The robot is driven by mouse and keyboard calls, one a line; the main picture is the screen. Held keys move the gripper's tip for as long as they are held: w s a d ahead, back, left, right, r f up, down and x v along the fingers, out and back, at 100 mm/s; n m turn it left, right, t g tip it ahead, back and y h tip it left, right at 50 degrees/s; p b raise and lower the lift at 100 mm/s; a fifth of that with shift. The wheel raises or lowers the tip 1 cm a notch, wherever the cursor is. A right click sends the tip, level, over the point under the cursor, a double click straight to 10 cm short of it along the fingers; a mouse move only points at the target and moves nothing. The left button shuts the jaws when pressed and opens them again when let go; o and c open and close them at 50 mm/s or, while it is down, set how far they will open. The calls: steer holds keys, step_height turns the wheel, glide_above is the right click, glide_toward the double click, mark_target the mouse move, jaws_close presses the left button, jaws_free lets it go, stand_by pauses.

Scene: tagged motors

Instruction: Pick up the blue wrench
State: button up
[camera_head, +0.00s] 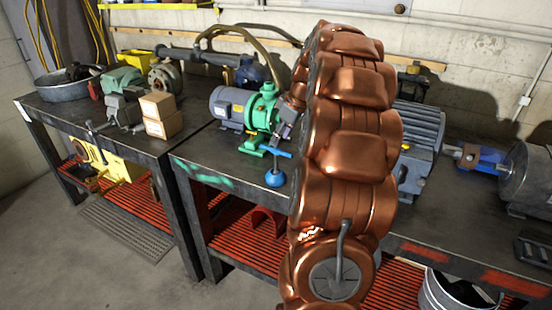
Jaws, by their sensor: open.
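My copper-coloured arm fills the middle of the head view. At its far end, my gripper (281,138) shows as a small dark shape over the right workbench, beside the green pump. It is open, but its fingers are small and partly hidden by my arm. A thin blue bar (275,151), which may be the blue wrench, shows just below the gripper. I cannot tell whether they touch.
A green pump with a grey motor (228,107) stands left of the gripper. A large grey-blue motor (421,150) is right of my arm. Cardboard boxes (163,128) stand on the left bench. A blue part (483,159) and another motor (528,178) lie far right.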

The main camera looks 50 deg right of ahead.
mark_target(278, 149)
steer(key=shift+p+x, duration=0.35)
steer(key=shift+x, duration=0.7)
steer(key=shift+d+p+x, duration=0.25)
steer(key=shift+p+x, duration=0.35)
steer(key=shift+x, duration=0.75)
steer(key=shift+d+p+x, duration=0.2)
steer(key=shift+p+x, duration=0.35)
steer(key=shift+x, duration=0.8)
steer(key=shift+s+f, duration=0.1)
steer(key=shift+s, duration=0.1)
jaws_close()
